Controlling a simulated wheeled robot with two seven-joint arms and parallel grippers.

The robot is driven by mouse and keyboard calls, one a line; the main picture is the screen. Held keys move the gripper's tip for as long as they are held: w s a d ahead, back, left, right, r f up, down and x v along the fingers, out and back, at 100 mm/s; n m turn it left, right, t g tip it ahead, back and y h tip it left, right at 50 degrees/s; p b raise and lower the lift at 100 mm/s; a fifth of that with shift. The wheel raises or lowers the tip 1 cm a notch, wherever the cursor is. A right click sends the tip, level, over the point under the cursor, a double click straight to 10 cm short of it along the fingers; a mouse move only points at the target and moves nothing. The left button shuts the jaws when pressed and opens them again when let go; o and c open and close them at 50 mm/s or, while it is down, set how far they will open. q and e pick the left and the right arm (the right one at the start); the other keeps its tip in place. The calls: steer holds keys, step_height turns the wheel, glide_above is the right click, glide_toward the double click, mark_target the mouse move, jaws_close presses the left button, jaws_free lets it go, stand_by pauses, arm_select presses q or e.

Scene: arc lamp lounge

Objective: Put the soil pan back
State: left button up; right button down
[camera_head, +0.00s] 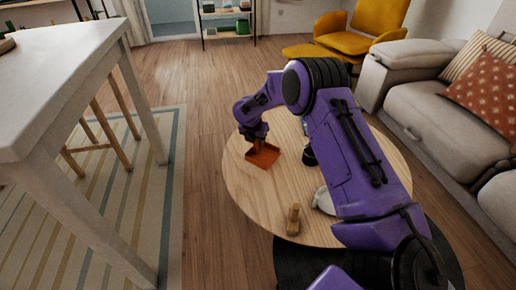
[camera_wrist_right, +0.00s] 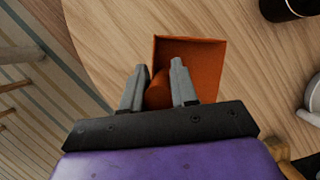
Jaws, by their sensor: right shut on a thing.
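The soil pan (camera_head: 264,157) is orange-brown, with a flat, shallow tray and a short round handle. It is at the left part of the round wooden table in the head view. It also shows in the right wrist view (camera_wrist_right: 201,60), tray pointing away from my gripper. My right gripper (camera_head: 256,138) is shut on the pan's handle, with one grey finger on each side of it in the wrist view (camera_wrist_right: 158,88). I cannot tell whether the pan touches the tabletop. My left gripper is not in view.
The round wooden table (camera_head: 240,185) also bears a dark pot (camera_head: 309,157), a small wooden item (camera_head: 293,219) and a pale object (camera_head: 323,200) partly behind my arm. A white table (camera_head: 60,75) stands left, a grey sofa (camera_head: 430,105) right. Wood floor lies between.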

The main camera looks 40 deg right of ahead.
mark_target(257, 145)
steer(key=shift+w+d+f, duration=0.4)
steer(key=shift+f, duration=0.3)
step_height(257, 145, down, 3)
steer(key=shift+w+d+f+b, duration=0.1)
steer(key=shift+d+f+b, duration=0.1)
steer(key=shift+b, duration=0.45)
steer(key=shift+a+r, duration=0.1)
steer(key=c, duration=0.9)
jaws_free()
steer(key=shift+r, duration=0.25)
steer(key=p+v, duration=0.3)
steer(key=v, duration=0.8)
steer(key=shift+a+r, duration=0.2)
